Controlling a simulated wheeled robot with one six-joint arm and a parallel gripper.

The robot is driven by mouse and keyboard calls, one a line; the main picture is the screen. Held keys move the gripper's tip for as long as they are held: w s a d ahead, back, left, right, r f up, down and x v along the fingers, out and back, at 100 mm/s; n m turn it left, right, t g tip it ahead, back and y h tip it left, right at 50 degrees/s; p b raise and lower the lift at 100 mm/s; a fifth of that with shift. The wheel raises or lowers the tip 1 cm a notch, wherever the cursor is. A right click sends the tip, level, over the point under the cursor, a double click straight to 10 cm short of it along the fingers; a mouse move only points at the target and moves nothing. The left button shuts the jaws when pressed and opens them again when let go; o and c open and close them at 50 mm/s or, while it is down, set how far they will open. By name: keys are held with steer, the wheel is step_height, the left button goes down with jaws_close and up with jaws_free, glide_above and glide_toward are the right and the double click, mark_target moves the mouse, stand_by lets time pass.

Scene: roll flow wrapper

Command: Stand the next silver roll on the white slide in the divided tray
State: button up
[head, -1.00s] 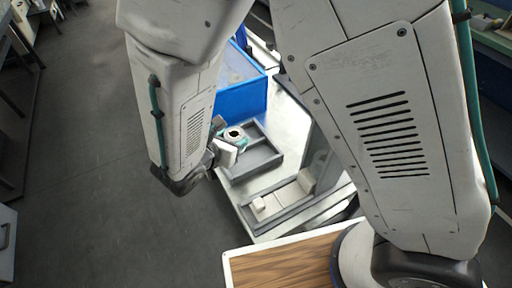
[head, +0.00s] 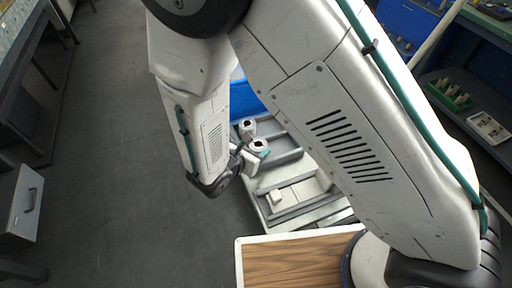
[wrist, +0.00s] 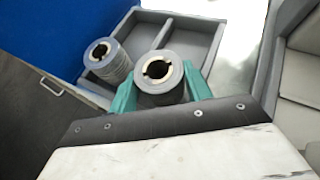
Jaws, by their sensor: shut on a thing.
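My gripper (wrist: 160,88) has teal fingers shut around a silver roll (wrist: 162,70) with a dark, pale-rimmed core. The held roll is upright or nearly so and also shows in the head view (head: 259,146). A second silver roll (wrist: 107,62) stands, leaning in the picture, in the left compartment of the grey divided tray (wrist: 208,45). It shows in the head view (head: 248,126) just behind the held roll. The held roll is over the tray's near side; its base and height above the tray are hidden. The tray's right compartment looks empty.
A blue bin (wrist: 60,30) stands beside the tray. A wooden-topped surface (head: 290,262) lies nearer my base. Open floor is at left.

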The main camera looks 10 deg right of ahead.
steer(key=o, duration=1.1)
steer(key=shift+f, duration=0.15)
steer(key=shift+c, duration=0.2)
steer(key=v, duration=1.2)
